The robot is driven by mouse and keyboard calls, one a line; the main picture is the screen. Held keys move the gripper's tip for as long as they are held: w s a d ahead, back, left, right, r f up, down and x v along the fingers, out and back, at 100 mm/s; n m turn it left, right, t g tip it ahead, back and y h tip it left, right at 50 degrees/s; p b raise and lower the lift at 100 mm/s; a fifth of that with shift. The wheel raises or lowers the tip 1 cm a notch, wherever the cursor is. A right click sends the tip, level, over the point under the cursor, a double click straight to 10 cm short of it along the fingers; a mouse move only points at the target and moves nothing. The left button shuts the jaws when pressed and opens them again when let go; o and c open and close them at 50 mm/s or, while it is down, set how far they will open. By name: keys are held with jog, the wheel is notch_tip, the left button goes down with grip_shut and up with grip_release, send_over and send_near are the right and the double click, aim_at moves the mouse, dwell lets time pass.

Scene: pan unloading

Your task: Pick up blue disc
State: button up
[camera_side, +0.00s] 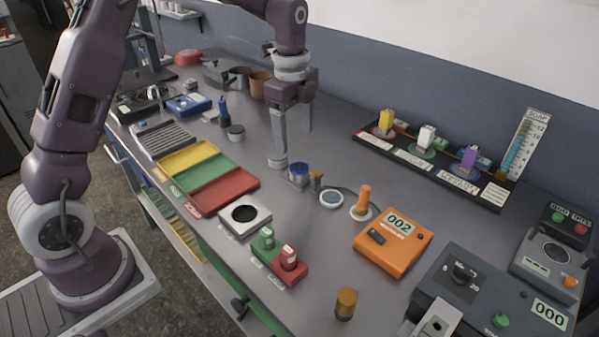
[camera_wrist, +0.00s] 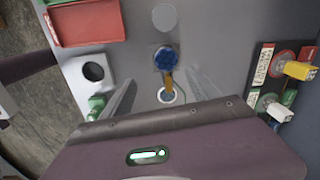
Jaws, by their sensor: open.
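The blue disc (camera_side: 299,169) sits on a small grey stand or pan in the middle of the bench. In the wrist view the blue disc (camera_wrist: 166,58) looks round and dark-edged, with a brass-coloured piece (camera_wrist: 168,83) just below it. My gripper (camera_side: 293,147) is open and empty, with its fingers pointing down, above and behind the disc in the side view. In the wrist view my gripper (camera_wrist: 160,80) has its fingers spread on either side, with the disc between and beyond the tips. I see no contact with the disc.
The orange meter box (camera_side: 393,238), white box with a dark round opening (camera_side: 244,216) and red tray (camera_side: 224,189) surround this area. A dark rack (camera_side: 430,163) stands behind.

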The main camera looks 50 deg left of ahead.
aim_at(300, 167)
jog(key=shift+m, duration=0.8)
jog(key=f, duration=0.1)
jog(key=w+f, duration=0.1)
jog(key=f, duration=0.2)
jog(key=shift+w+a, duration=0.3)
jog(key=shift+w, duration=0.1)
notch_tip(300, 167, down, 7)
jog(key=shift+d+r, duration=0.1)
jog(key=shift+w+r, duration=0.1)
jog(key=c, duration=1.5)
